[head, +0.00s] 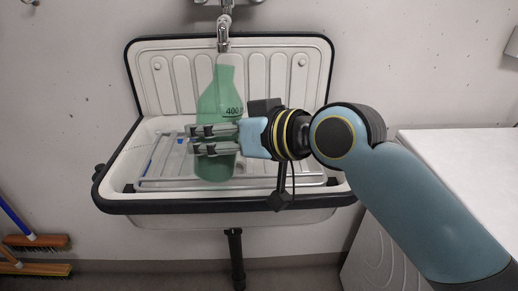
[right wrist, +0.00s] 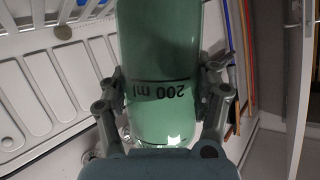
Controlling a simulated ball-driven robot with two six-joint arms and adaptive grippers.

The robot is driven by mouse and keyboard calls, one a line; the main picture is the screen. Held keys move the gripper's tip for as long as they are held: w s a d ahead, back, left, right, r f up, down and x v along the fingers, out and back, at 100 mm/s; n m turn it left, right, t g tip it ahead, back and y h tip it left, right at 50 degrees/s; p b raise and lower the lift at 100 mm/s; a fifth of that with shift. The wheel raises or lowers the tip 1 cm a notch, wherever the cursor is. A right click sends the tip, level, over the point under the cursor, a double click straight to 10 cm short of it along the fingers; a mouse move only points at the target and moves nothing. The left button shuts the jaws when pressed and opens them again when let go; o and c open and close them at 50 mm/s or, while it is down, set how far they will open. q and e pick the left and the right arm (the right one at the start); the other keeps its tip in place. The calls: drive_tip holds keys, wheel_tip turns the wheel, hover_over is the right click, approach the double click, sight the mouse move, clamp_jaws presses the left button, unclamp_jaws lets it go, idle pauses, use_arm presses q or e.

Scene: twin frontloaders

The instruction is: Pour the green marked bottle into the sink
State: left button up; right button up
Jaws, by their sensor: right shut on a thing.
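The green marked bottle (head: 223,92) stands about upright in front of the sink's back panel in the head view, with its neck below the tap. My right gripper (head: 195,140) is shut on its middle from the right. In the right wrist view the bottle (right wrist: 160,50) lies between the fingers, and a "200 ml" mark shows on it. The white sink (head: 318,207) with a black rim is behind and below the bottle. I cannot tell whether the bottle touches the sink's grate. My left gripper is not in view.
A chrome tap (head: 224,30) hangs from the wall above the bottle. A white worktop (head: 460,160) is on the right under my right arm. Brooms (head: 35,241) stand at the lower left. A drain pipe (head: 236,255) runs below the sink.

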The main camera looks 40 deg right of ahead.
drive_tip(key=shift+f+m, duration=0.25)
drive_tip(key=shift+m, duration=0.05)
drive_tip(key=shift+r+m+y, duration=0.4)
drive_tip(key=shift+d+r+m, duration=0.1)
drive_tip(key=shift+r+m, duration=0.05)
drive_tip(key=shift+m, duration=0.15)
drive_tip(key=shift+f+y+b, duration=0.2)
drive_tip(key=shift+y+b, duration=0.1)
drive_tip(key=shift+b, duration=0.1)
drive_tip(key=shift+f+m+y+b, duration=0.15)
drive_tip(key=shift+m+y+b, duration=0.25)
drive_tip(key=shift+m, duration=0.3)
drive_tip(key=shift+s+a+f+m+y+b, duration=0.15)
drive_tip(key=shift+a+m+y+b, duration=0.35)
drive_tip(key=shift+m+b, duration=0.35)
drive_tip(key=shift+a+m, duration=0.15)
drive_tip(key=shift+m, duration=0.1)
drive_tip(key=shift+s+a+m+y+b, duration=0.15)
drive_tip(key=shift+a+m+y+b, duration=0.15)
drive_tip(key=shift+m+y+b, duration=0.35)
drive_tip(key=shift+f, duration=0.15)
